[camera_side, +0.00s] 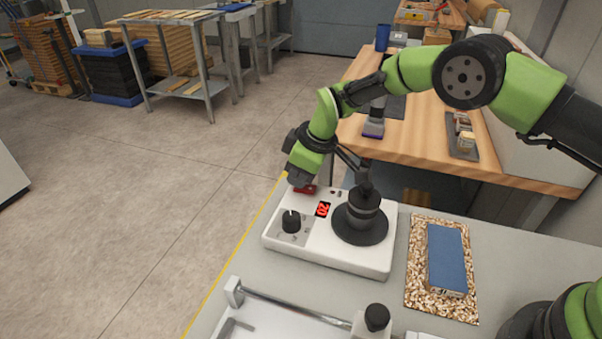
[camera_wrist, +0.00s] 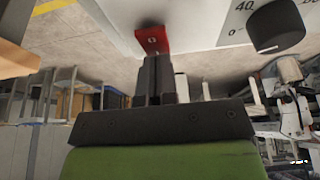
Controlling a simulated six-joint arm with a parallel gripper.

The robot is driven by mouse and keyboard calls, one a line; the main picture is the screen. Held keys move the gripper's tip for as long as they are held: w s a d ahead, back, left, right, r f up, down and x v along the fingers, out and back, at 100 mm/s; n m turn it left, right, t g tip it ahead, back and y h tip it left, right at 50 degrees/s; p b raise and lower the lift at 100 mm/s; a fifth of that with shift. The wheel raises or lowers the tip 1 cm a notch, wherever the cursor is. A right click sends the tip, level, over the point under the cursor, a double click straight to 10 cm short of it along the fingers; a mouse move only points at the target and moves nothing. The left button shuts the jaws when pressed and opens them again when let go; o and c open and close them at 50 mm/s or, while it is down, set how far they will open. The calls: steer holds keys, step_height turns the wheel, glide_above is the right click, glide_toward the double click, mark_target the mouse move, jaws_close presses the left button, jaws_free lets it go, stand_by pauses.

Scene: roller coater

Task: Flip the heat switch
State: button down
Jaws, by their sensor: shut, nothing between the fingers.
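The red heat switch (camera_side: 307,189) sits at the far left corner of the white roller-coater unit (camera_side: 330,259), partly hidden by my gripper. In the wrist view the red switch (camera_wrist: 152,40) shows a "0" mark. My gripper (camera_side: 299,181) is over the switch in the side view, pointing down at it. In the wrist view the fingertips (camera_wrist: 159,58) are together, empty, and right at the switch's edge. I cannot tell whether they touch it. The red display (camera_side: 322,209) seems to read 20.
A black knob (camera_side: 291,222) and a black round piece (camera_side: 361,221) stand on the unit close to the switch. A blue block (camera_side: 447,259) lies on a speckled mat (camera_side: 415,285) at right. A metal rod (camera_side: 300,308) runs along the front. The wooden bench (camera_side: 425,140) stands behind.

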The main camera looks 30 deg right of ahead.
steer(key=shift+s+d+f, duration=0.1)
steer(key=shift+s+d, duration=0.5)
steer(key=shift+s, duration=0.1)
steer(key=shift+r, duration=0.35)
steer(key=v, duration=1.3)
steer(key=shift+w+a+r, duration=0.2)
steer(key=shift+r, duration=0.15)
steer(key=shift+w+a+r, duration=0.2)
steer(key=shift+w+a, duration=0.25)
steer(key=shift+w, duration=0.05)
